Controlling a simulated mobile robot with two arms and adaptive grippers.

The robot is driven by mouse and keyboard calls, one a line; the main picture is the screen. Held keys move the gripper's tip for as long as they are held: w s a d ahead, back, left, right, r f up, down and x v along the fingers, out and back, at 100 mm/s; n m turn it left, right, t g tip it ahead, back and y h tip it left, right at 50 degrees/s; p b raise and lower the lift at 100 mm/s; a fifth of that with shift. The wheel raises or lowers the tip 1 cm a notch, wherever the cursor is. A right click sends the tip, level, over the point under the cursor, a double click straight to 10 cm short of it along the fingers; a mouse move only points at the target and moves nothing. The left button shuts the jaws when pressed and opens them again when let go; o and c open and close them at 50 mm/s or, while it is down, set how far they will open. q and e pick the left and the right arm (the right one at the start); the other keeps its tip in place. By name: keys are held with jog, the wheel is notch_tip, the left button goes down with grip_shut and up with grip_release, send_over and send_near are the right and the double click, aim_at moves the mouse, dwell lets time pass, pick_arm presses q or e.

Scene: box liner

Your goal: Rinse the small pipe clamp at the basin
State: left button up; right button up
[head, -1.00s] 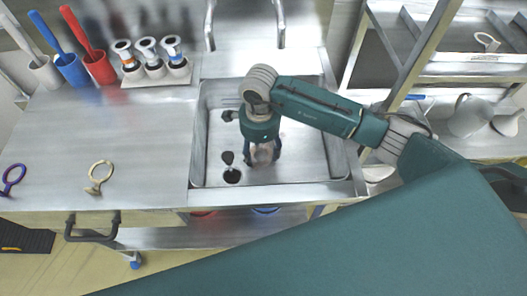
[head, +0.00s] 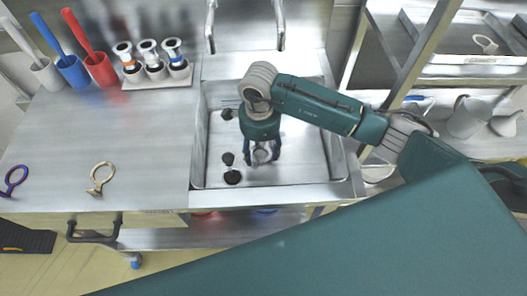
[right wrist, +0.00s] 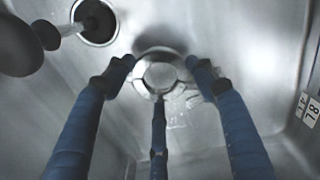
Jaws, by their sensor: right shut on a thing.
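My right gripper (head: 263,156) is inside the metal basin (head: 305,176), pointing down from above. Its blue fingers with dark tips are closed around a small silver ring-shaped piece, which looks like the small pipe clamp (right wrist: 160,76). In the right wrist view the three fingers (right wrist: 160,90) meet the ring's edge, and its middle is open, with bare metal showing through. In the head view the clamp is partly hidden by the fingers. I cannot tell its height above the basin floor. My left gripper is not in view.
A dark drain (head: 232,177) and black knobs lie left of the gripper in the basin. On the left counter are a beige ring clamp (head: 101,177), a purple one (head: 14,179), brush holders (head: 73,72) and a rack of fittings (head: 156,76). White jugs (head: 466,118) stand on the right shelf.

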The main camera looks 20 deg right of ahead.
aim_at(261, 154)
notch_tip(261, 154, up, 17)
jog(key=p, duration=0.8)
jog(key=shift+p, duration=0.4)
dwell(0.3)
jog(key=shift+r, duration=0.2)
dwell(1.9)
notch_tip(261, 154, up, 4)
jog(key=shift+f+p, duration=0.1)
jog(key=shift+p, duration=0.6)
dwell(0.3)
